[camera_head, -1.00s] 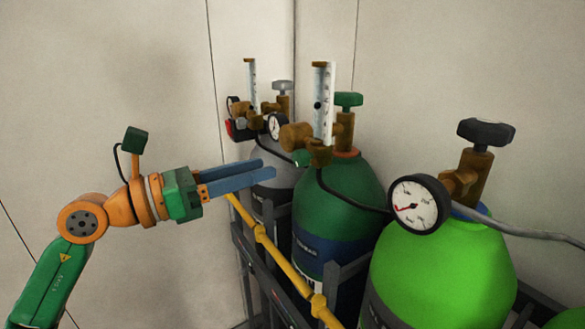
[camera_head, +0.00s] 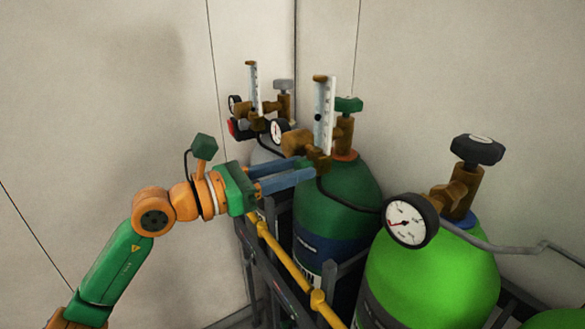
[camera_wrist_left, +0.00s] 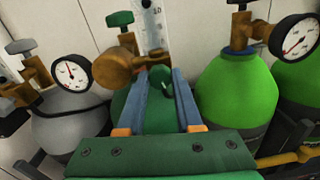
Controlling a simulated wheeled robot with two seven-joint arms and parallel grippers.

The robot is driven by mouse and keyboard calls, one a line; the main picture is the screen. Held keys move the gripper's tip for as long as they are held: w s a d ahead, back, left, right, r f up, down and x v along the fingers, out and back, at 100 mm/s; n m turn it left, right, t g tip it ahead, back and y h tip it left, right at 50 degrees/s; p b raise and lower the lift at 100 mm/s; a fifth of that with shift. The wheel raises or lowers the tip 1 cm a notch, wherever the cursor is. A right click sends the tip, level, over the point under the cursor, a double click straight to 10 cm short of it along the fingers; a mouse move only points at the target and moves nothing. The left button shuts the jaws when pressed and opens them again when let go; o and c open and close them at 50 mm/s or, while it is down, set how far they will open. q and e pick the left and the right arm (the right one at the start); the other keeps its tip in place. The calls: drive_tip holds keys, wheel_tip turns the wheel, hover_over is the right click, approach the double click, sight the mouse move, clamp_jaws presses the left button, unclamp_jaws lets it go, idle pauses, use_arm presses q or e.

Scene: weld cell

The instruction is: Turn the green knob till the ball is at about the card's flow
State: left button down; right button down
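The flow tube (camera_head: 324,100) stands upright over the dark green cylinder (camera_head: 340,205), with a dark ball (camera_head: 318,117) around its middle; its scale is too small to read. My left gripper (camera_head: 306,169) is at the brass body below the tube, fingers apart. In the left wrist view the small green knob (camera_wrist_left: 160,75) shows at the fingertips (camera_wrist_left: 167,80), in the gap between them; I cannot tell whether they touch it. In the head view the fingers hide the knob. I cannot make out a card. My right gripper is out of view.
A green handwheel (camera_head: 348,104) tops the dark green cylinder. A grey cylinder (camera_wrist_left: 68,125) with a second flow tube (camera_head: 253,88) is behind, and a bright green cylinder (camera_head: 440,275) with a gauge (camera_head: 410,220) is to the right. A yellow rail (camera_head: 285,260) crosses the rack front.

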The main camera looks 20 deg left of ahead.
use_arm(q)
drive_tip(key=m+b, duration=0.2)
drive_tip(key=m, duration=0.1)
drive_tip(key=shift+b, duration=0.4)
drive_tip(key=c, duration=0.9)
unclamp_jaws()
drive_tip(key=shift+o, duration=0.2)
drive_tip(key=b+v, duration=0.4)
drive_tip(key=v, duration=0.3)
drive_tip(key=shift+b, duration=0.4)
